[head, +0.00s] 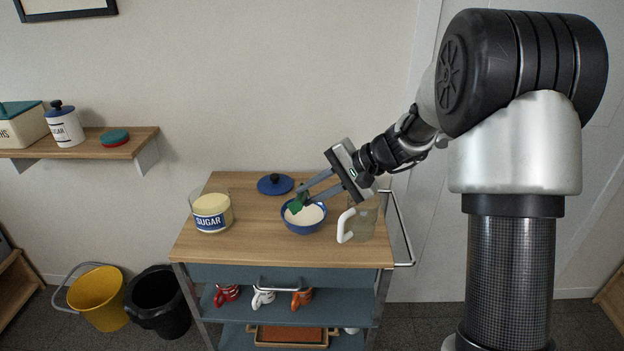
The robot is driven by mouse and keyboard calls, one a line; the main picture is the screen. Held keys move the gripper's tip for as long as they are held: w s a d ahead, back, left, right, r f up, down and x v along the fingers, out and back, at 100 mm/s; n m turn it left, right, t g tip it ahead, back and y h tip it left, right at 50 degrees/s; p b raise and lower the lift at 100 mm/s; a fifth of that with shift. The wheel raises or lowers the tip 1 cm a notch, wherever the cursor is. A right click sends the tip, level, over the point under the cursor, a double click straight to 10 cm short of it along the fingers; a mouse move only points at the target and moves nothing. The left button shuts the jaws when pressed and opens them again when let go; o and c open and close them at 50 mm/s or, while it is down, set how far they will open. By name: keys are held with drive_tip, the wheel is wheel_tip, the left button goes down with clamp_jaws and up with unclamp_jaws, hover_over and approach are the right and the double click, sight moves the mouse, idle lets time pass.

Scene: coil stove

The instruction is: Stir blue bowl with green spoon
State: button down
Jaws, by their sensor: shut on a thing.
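The blue bowl (303,228) stands on the wooden top of the trolley and holds a pale, whitish content. The green spoon (296,206) shows as a small green part at the bowl's back left rim. My gripper (304,194) reaches in from the right, above the back of the bowl. It is shut on the green spoon. The spoon's lower end is at or just over the pale content; I cannot tell whether it touches it.
A glass sugar jar (212,213) stands left of the bowl. A blue lid (275,184) lies behind it. A clear jug with a white handle (358,220) stands close on the right, under my arm. The trolley's front left top (225,247) is clear.

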sight(298, 197)
drive_tip(key=h+p, duration=0.1)
drive_tip(key=p, duration=0.1)
drive_tip(key=a+n+h+p, duration=0.1)
drive_tip(key=h, duration=0.1)
drive_tip(key=shift+s+a+r+n+p, duration=0.15)
drive_tip(key=shift+r+n+p, duration=0.15)
drive_tip(key=shift+p, duration=0.05)
drive_tip(key=h+p, duration=0.1)
drive_tip(key=p, duration=0.2)
drive_tip(key=n+h+p, duration=0.1)
drive_tip(key=p, duration=0.1)
drive_tip(key=a+f+h+p, duration=0.1)
drive_tip(key=h+p, duration=0.1)
drive_tip(key=p, duration=0.1)
drive_tip(key=shift+s+a+n+p, duration=0.1)
drive_tip(key=shift+s+n+p, duration=0.1)
drive_tip(key=shift+n+p, duration=0.2)
drive_tip(key=shift+s+a+f+n+h+p, duration=0.1)
drive_tip(key=shift+a+n+h+p, duration=0.2)
drive_tip(key=shift+h+p, duration=0.6)
drive_tip(key=shift+a+f+b, duration=0.1)
drive_tip(key=shift+f+b, duration=0.2)
drive_tip(key=shift+f, duration=0.15)
drive_tip(key=shift+h, duration=0.4)
drive_tip(key=shift+r, duration=0.1)
drive_tip(key=shift+b, duration=0.35)
